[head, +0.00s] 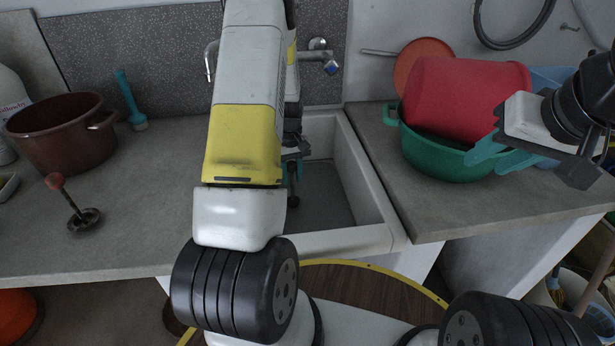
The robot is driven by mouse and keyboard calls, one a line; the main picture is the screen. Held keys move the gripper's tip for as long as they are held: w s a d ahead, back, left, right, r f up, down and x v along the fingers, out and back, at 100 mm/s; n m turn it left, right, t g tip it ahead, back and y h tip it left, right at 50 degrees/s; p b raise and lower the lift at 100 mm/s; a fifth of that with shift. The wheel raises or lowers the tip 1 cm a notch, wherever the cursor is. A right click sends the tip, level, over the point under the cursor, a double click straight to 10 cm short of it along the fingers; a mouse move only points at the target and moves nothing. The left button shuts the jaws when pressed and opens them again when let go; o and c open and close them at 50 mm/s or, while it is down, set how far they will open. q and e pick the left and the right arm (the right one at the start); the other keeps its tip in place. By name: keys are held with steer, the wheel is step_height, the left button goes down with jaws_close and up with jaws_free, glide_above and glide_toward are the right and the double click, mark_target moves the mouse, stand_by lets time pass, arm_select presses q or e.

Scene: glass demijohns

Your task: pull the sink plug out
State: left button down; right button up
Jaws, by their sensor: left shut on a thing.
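My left arm reaches over the front edge into the white sink (363,170). My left gripper (291,172) is low inside the basin, partly hidden behind my own arm. Its teal fingertips are shut on a small dark thing, which I take to be the sink plug (293,201); its lower end shows just below the fingers. The drain is hidden, and I cannot tell whether the plug is seated or raised. My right gripper (497,155) is open and empty, at the right in front of the green basin.
A green basin (440,158) holding a red tub (465,95) stands on the right counter. A brown pot (62,135), a teal brush (130,98) and a red-knobbed metal tool (75,207) are on the left counter. The tap (318,55) is behind the sink. The right counter's front is clear.

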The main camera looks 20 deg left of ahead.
mark_target(291, 162)
arm_select(q)
steer(key=shift+r, duration=0.1)
steer(key=shift+r, duration=1.45)
